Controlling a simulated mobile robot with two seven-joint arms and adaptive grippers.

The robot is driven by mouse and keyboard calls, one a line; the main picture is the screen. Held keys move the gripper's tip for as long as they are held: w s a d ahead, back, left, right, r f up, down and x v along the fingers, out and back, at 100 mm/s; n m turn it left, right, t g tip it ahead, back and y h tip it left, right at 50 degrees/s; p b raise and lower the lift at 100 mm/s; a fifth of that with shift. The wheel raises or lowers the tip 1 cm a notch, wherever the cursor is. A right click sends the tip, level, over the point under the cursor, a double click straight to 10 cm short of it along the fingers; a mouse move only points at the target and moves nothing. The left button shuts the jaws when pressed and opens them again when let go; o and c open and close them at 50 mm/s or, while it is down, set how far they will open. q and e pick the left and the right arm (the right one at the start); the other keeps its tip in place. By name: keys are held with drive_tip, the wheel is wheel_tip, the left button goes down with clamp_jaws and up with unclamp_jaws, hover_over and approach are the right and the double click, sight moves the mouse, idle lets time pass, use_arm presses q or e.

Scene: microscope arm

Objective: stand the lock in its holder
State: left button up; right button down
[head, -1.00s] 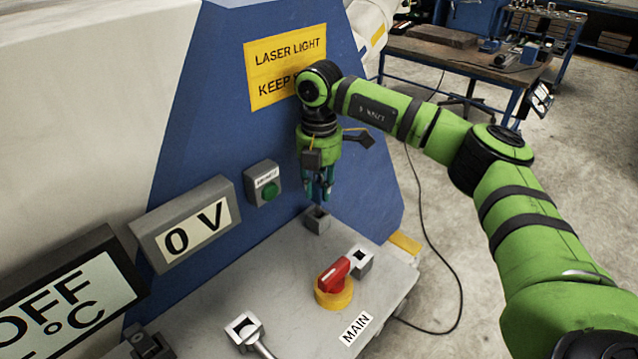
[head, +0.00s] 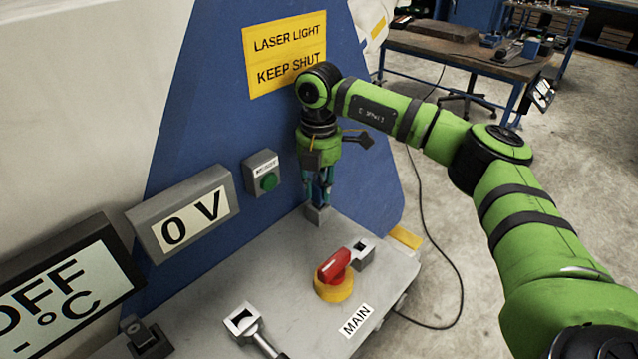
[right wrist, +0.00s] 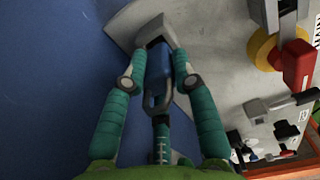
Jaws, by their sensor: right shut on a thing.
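The lock (right wrist: 158,72) is a dark blue piece between the fingers of my right gripper (right wrist: 156,82), which is shut on it. In the head view my right gripper (head: 318,198) points down, right over a small grey holder (head: 318,216) at the back of the grey panel. The holder also shows in the right wrist view (right wrist: 146,31). The far end of the lock meets the holder's opening there and seems to be partly inside; how deep it sits I cannot tell. The fingers largely hide the lock in the head view. My left gripper is not in view.
A blue wall (head: 215,110) with a green button (head: 268,181) rises close behind the gripper. Mid-panel is clear.

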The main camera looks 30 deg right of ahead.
drive_tip(key=shift+f+b, duration=0.35)
drive_tip(key=shift+f, duration=0.2)
drive_tip(key=c, duration=0.9)
unclamp_jaws()
drive_tip(key=shift+r, duration=0.1)
wheel_tip(320, 180, up, 12)
drive_tip(key=shift+f, duration=0.1)
drive_tip(key=shift+s, duration=0.1)
